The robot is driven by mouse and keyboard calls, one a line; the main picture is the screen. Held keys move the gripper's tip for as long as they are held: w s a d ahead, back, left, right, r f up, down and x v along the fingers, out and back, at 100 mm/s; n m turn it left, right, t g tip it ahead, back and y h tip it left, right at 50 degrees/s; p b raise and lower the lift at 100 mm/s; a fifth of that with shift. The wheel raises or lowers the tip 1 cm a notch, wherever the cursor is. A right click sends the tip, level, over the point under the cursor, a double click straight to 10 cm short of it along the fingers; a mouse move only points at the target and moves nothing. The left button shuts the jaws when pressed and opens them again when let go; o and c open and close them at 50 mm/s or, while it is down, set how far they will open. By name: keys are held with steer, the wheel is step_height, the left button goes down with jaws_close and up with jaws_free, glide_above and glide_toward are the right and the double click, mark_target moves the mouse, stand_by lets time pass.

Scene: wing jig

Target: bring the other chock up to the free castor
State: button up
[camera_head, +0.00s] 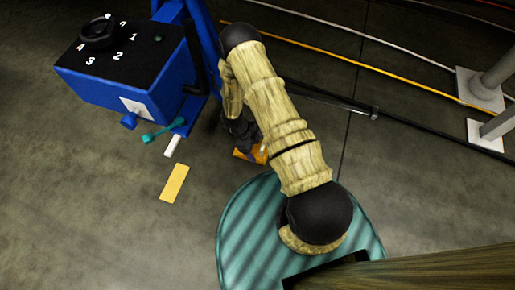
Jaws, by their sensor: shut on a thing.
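My gripper (242,138) is dark and reaches down to the floor at the right of the blue stand. It is shut on an orange block (241,155), which I take to be the chock; my gripper and arm cover part of it. It is at or close to the floor. I cannot make out the free castor clearly; the stand's foot near my gripper is partly behind my arm. A flat yellow rectangle (174,182) lies on the floor left of the block; I cannot tell whether it is a marking or a loose piece.
The blue stand (140,88) has a numbered black top with a black ring (98,32). A teal lever (163,131) and a white peg (172,146) stick out low down. A dark cable (420,128) crosses the floor at right. The floor at lower left is clear.

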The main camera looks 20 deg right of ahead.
mark_target(255, 147)
steer(key=o, duration=1.7)
steer(key=shift+f, duration=0.1)
steer(key=shift+o, duration=0.2)
steer(key=p+v, duration=0.4)
steer(key=v, duration=0.2)
steer(key=shift+r, duration=0.25)
steer(key=shift+w+a+r+p, duration=0.2)
steer(key=shift+a+r+p, duration=0.05)
steer(key=shift+r+p, duration=0.35)
